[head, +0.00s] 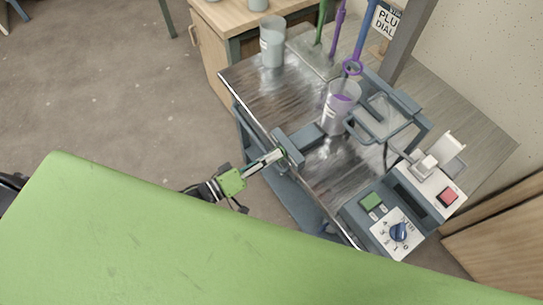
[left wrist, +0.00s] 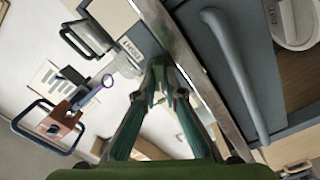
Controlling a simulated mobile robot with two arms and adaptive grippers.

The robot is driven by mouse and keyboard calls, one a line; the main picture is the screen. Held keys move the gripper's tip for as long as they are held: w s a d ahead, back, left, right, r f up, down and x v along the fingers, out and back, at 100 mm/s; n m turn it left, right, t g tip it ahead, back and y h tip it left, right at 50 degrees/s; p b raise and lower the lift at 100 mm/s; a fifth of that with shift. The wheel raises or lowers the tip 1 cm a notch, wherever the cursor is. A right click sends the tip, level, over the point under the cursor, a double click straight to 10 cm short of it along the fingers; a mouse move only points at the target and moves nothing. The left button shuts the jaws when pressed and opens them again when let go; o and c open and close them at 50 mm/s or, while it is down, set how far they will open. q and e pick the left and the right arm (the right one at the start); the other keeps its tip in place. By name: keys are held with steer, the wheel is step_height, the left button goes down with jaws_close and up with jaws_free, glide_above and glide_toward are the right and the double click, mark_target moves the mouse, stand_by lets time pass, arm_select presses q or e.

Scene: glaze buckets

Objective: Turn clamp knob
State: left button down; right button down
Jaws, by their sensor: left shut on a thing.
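The blue-grey clamp (head: 288,148) sits at the near-left edge of the metal-topped bench, with a flat block reaching inward over the top. My left gripper (head: 276,157) comes in from the left and its fingertips meet at the outer side of the clamp. In the left wrist view the dark green fingers (left wrist: 158,88) converge on a small thing between the tips. It appears to be the clamp knob, mostly hidden by the fingers. How far the knob is turned cannot be told. My right gripper is not in view.
A clear bucket with purple glaze (head: 338,112) stands on the bench beyond the clamp, with a purple mixer shaft above. A grey frame (head: 385,120) is beside it. A control box with a blue dial (head: 398,232) is at the right. Another clear bucket (head: 272,45) stands farther back.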

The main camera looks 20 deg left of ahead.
arm_select(q)
steer(key=shift+n, duration=0.4)
steer(key=c, duration=2.1)
jaws_free()
steer(key=shift+c, duration=0.2)
steer(key=v, duration=1.2)
steer(key=shift+a, duration=0.1)
